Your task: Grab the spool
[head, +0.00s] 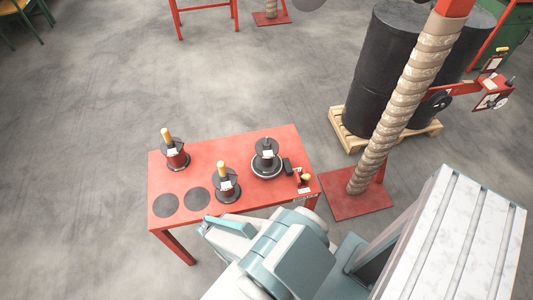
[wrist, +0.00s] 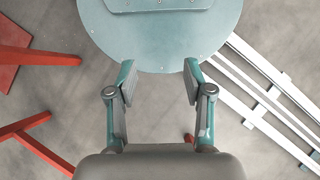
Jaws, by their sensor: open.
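Several spools stand upright on a red table (head: 230,150) in the head view. One black spool (head: 175,157) with a yellow-topped post is at the left back, and a similar spool (head: 227,186) is at the front middle. Another dark spool (head: 267,150) stands on a round, pale-rimmed base at the right. Each has a small white label. My gripper (wrist: 159,70) is open and empty in the wrist view, with bare floor and a teal round plate beyond it. No spool shows there. In the head view my arm is at the table's front edge, and the fingertips are hard to make out.
Two dark round spots (head: 181,201) on the table's front left are empty. A small red and black device (head: 301,180) sits at its right edge. A tan wrapped column (head: 395,110) on a red floor plate and a black drum (head: 385,65) on a pallet (head: 350,137) stand right.

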